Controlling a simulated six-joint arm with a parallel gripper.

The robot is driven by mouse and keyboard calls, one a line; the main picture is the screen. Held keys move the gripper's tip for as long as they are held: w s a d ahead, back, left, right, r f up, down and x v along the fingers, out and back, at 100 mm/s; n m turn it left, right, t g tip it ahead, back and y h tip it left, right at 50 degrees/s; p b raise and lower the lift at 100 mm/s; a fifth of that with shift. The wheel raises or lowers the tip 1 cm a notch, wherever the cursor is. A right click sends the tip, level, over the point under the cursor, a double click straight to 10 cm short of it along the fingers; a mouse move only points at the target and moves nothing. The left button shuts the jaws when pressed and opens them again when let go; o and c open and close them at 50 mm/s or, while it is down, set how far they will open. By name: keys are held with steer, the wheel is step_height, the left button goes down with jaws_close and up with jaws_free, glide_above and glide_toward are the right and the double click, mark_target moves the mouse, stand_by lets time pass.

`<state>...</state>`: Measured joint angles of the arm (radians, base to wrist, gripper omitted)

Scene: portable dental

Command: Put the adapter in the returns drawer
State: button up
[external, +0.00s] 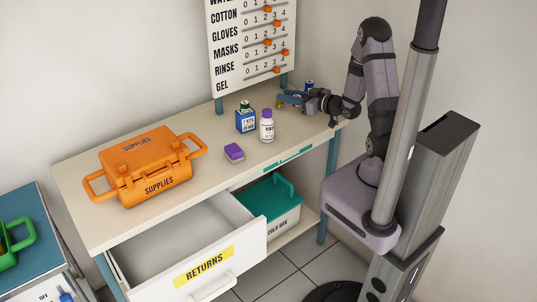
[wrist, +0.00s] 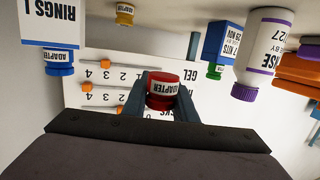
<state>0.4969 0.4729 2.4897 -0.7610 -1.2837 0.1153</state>
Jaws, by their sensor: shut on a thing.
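A red adapter (wrist: 163,88) with a white label reading ADAPTER sits between the two fingers of my gripper (wrist: 161,100) in the wrist view, which looks upside down. In the external view my gripper (external: 287,97) is over the right rear of the tabletop, and I cannot make out the adapter there. The returns drawer (external: 253,243), with a yellow RETURNS label, stands pulled open under the left part of the table. Its visible inside is bare.
An orange supplies case (external: 150,172) sits above the drawer. Other blue (wrist: 59,62) and yellow (wrist: 124,16) adapter-labelled items are nearby.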

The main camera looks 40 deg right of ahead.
steer(key=shift+n+y, duration=0.3)
steer(key=shift+y, duration=0.1)
steer(key=shift+a+f+v, duration=0.15)
steer(key=shift+f+v, duration=0.05)
steer(key=shift+v, duration=0.85)
steer(key=shift+a+f+v, duration=0.1)
steer(key=shift+f+v, duration=0.1)
steer(key=shift+v, duration=0.85)
steer(key=shift+s+a, duration=0.1)
steer(key=shift+s, duration=0.05)
steer(key=w+a+n+g+y, duration=0.1)
steer(key=w+a+n+y, duration=0.15)
steer(key=a, duration=0.55)
steer(key=m+t+h, duration=0.1)
steer(key=m+h, duration=0.3)
glide_above(281, 120)
steer(key=shift+r, duration=0.4)
steer(key=shift+f, duration=4.8)
